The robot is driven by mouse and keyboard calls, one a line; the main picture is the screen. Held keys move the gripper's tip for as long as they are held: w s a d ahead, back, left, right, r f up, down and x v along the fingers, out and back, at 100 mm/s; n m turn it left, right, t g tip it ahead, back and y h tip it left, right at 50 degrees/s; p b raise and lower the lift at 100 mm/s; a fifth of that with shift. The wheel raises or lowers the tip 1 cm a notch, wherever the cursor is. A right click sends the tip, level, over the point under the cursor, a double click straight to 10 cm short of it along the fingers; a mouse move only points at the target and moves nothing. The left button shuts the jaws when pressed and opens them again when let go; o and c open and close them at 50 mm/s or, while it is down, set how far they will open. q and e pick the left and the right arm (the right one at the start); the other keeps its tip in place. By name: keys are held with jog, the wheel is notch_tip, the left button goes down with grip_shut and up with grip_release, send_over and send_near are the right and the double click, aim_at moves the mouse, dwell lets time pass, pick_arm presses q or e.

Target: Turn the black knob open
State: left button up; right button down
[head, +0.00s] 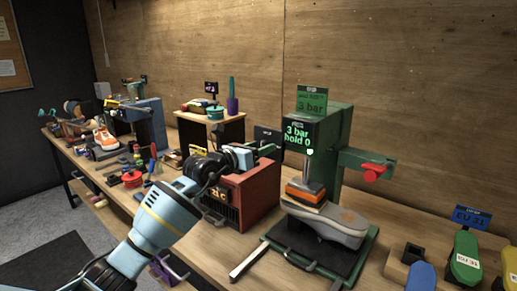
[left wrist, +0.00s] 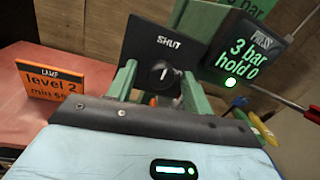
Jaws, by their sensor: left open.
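The black knob (left wrist: 162,74) shows in the left wrist view on a dark upright plate (left wrist: 150,45) marked "SHUT", with a white mark on its face. In the head view the plate (head: 267,134) stands behind the red box; I cannot make out the knob there. My left gripper (left wrist: 159,84) is open. Its two green fingers show on either side of the knob in the left wrist view; I cannot tell whether they touch it. In the head view my left gripper (head: 260,152) is over the red box, close to the plate. My right gripper is not in view.
A green press (head: 335,140) reading "3 bar hold 0" stands right of the plate, with a grey shoe (head: 330,222) under it. The red box (head: 257,195) is below my left gripper. An orange lamp sign (left wrist: 52,82) stands at the left. Coloured shoe forms are at the right.

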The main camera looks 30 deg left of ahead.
pick_arm(q)
jog(key=c, duration=0.9)
jog(key=shift+c, duration=0.2)
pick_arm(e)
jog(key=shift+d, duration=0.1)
